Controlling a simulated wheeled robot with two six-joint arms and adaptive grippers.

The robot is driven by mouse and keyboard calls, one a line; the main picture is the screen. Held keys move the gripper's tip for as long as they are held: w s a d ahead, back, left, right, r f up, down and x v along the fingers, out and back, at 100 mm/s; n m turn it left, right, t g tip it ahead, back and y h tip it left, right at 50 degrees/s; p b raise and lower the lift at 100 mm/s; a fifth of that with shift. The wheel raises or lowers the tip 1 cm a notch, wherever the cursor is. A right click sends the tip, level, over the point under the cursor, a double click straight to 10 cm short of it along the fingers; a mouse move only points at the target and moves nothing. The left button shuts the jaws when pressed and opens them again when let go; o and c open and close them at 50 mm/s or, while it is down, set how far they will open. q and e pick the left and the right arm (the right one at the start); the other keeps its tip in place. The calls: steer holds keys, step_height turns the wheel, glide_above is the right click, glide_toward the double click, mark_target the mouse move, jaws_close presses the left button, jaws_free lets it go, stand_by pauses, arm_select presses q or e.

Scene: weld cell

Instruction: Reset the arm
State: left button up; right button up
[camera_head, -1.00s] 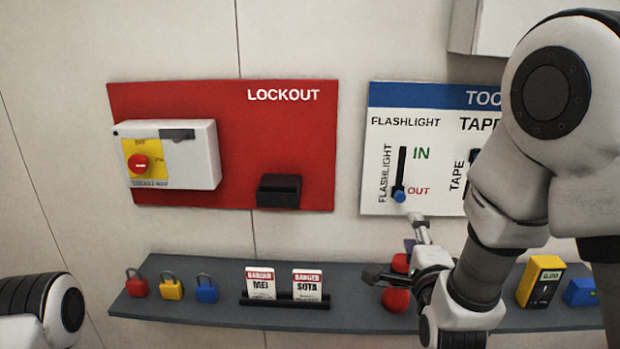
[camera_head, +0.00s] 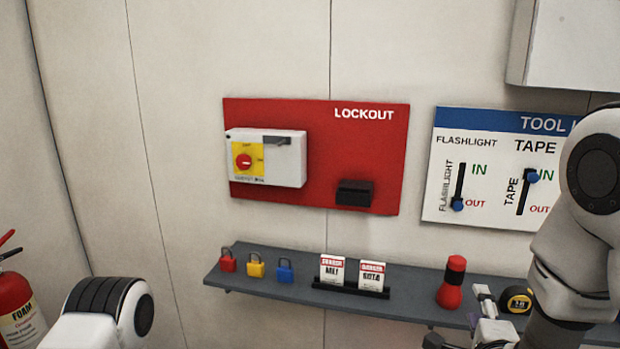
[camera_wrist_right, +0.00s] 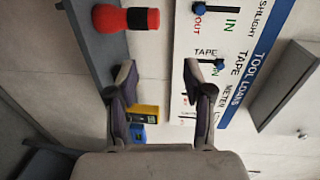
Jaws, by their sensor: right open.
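My right gripper (camera_head: 460,318) is low at the right in the head view, partly cut off by the bottom edge. It is in front of the shelf, to the right of and below the red flashlight (camera_head: 451,283). In the right wrist view the gripper's two fingers (camera_wrist_right: 160,74) are spread with nothing between them. The flashlight (camera_wrist_right: 125,18) stands upright on the shelf, apart from the fingers. My left arm shows only as a link at the lower left; its gripper is out of view.
A grey shelf (camera_head: 300,281) holds red, yellow and blue padlocks, danger tags and a tape measure (camera_head: 515,299). Behind are the red lockout board (camera_head: 330,140) and tool board (camera_head: 447,125); its flashlight slider is at OUT, tape at IN. A fire extinguisher (camera_head: 14,310) stands far left.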

steer(key=s+a+f+n+g+y, duration=0.1)
steer(key=s+f+n+g, duration=0.4)
steer(key=f, duration=0.9)
steer(key=s+f+g+y, duration=0.1)
steer(key=s+f+g, duration=0.2)
steer(key=s+f, duration=0.85)
steer(key=s+a+f+n+g+y, duration=0.2)
steer(key=s+a+f+n+g, duration=0.1)
steer(key=s+f+n+g, duration=0.5)
steer(key=s+f+n, duration=0.3)
steer(key=s+n, duration=0.1)
steer(key=n, duration=0.3)
steer(key=shift+a+f, duration=0.2)
steer(key=shift+f, duration=0.15)
